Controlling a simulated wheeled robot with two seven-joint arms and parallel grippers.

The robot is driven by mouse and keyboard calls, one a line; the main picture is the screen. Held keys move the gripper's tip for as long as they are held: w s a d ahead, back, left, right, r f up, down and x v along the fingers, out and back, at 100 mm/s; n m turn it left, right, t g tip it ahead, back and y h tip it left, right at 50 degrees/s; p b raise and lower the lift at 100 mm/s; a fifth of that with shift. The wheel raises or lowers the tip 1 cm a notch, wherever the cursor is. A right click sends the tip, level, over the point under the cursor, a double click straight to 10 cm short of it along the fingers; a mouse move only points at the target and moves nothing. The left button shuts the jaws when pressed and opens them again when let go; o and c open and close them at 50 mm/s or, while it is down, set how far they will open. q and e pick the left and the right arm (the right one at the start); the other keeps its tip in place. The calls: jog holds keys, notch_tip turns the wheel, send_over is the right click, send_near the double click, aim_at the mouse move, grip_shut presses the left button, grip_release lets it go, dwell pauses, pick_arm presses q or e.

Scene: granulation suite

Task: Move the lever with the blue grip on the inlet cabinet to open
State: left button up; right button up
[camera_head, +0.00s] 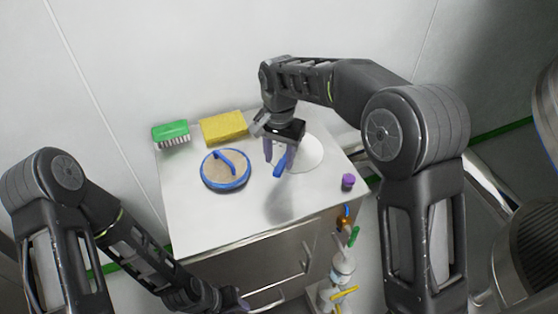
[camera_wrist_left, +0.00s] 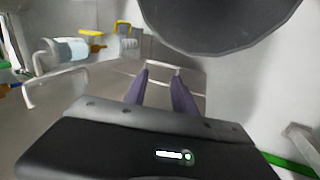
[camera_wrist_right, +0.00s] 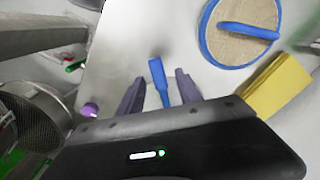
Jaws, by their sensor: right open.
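My right gripper (camera_head: 279,155) is open above the cabinet top (camera_head: 200,225). A slim blue bar or handle (camera_wrist_right: 158,78) shows between its purple fingers in the right wrist view; whether they touch it is unclear. My left gripper (camera_wrist_left: 160,78) is open and empty, low in front of the cabinet.
The front middle of the top is clear. The wall stands behind.

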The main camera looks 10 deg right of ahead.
notch_tip(320, 180, up, 6)
jog(key=shift+f, duration=0.1)
dwell(0.5)
